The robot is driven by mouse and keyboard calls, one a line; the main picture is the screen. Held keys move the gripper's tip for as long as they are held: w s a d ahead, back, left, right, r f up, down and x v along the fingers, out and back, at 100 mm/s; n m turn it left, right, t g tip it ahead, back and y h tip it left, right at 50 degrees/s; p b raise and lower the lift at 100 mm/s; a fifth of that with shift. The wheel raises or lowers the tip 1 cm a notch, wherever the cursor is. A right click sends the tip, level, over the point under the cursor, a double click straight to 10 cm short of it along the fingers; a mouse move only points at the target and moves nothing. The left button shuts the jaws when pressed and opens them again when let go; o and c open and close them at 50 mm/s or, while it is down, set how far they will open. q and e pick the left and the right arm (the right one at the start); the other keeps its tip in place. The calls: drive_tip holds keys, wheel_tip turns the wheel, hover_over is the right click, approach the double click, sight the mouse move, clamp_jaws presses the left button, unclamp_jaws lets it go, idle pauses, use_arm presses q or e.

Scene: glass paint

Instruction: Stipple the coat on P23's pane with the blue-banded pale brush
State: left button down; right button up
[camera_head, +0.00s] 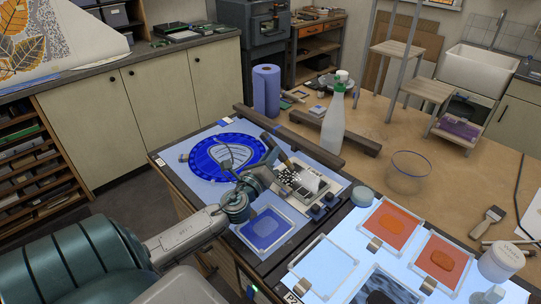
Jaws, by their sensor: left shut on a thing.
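My left gripper (259,178) is shut on a slim brush-like tool, over the left light table. A tan part of the tool (284,158) shows just beyond the fingers; its band and bristles are too small to make out. A clear-framed pane with a blue coat (264,228) lies just below and in front of the gripper, apart from it. A white label (293,297) at the bottom edge seems to start with "P2"; the rest is unreadable, so I cannot tell which pane is P23. My right gripper is not in view.
A round blue pane (227,156) lies behind the gripper, and a tray with a speckled patch (302,180) is close on its right. Orange-coated panes (390,228) lie on the right light table.

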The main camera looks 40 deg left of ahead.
use_arm(q)
drive_tip(key=shift+s+d+p, duration=0.2)
drive_tip(key=shift+d+p, duration=0.35)
drive_tip(key=shift+d, duration=1.2)
drive_tip(key=shift+s+d+p, duration=0.2)
drive_tip(key=shift+d+p, duration=0.3)
drive_tip(key=shift+d, duration=1.25)
drive_tip(key=shift+a, duration=0.1)
drive_tip(key=shift+f+b, duration=0.75)
drive_tip(key=shift+f, duration=0.05)
drive_tip(key=shift+f, duration=0.25)
drive_tip(key=shift+r+p, duration=0.85)
drive_tip(key=shift+r, duration=0.3)
